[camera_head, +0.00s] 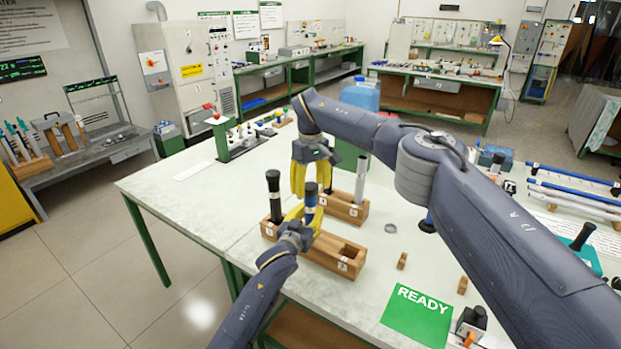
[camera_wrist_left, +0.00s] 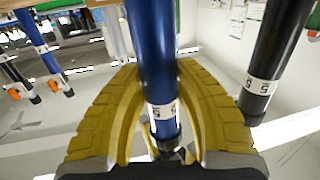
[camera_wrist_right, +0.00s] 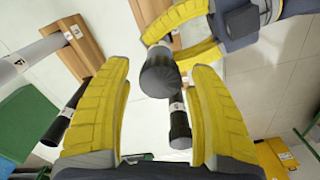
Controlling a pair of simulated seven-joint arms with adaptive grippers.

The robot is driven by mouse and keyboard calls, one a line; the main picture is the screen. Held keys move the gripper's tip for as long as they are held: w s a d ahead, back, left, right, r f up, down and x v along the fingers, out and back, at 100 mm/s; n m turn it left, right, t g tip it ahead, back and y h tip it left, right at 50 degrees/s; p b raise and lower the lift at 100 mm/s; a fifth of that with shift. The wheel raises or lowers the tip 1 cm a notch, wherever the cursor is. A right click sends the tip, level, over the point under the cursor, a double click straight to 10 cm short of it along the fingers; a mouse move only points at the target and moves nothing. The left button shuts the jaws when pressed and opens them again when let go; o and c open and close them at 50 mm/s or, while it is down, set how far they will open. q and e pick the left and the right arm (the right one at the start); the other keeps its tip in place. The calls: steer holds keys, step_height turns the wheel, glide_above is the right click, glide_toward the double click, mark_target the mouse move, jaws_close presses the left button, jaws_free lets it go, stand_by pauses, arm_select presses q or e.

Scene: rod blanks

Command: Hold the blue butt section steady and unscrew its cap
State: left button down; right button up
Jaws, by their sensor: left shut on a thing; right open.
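The blue butt section (camera_head: 310,202) stands upright in the front wooden rack (camera_head: 345,264), with a dark cap (camera_head: 311,188) on top and a white band below it. My left gripper (camera_head: 300,222) is shut around the blue section from the front. In the left wrist view the blue section (camera_wrist_left: 152,50) runs between the yellow fingers. My right gripper (camera_head: 311,178) is above, pointing down, with its fingers open. In the right wrist view the black cap (camera_wrist_right: 160,76) shows between the spread fingertips, with gaps at both sides. The rack slot is partly hidden.
A black butt section (camera_head: 273,190) stands in the same rack, left of the blue one. A grey section (camera_head: 360,182) stands in a rear rack (camera_head: 345,208). A grey ring (camera_head: 391,228), wooden blocks and a green READY mat (camera_head: 418,314) lie to the right.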

steer(key=shift+f, duration=0.3)
steer(key=shift+c, duration=0.3)
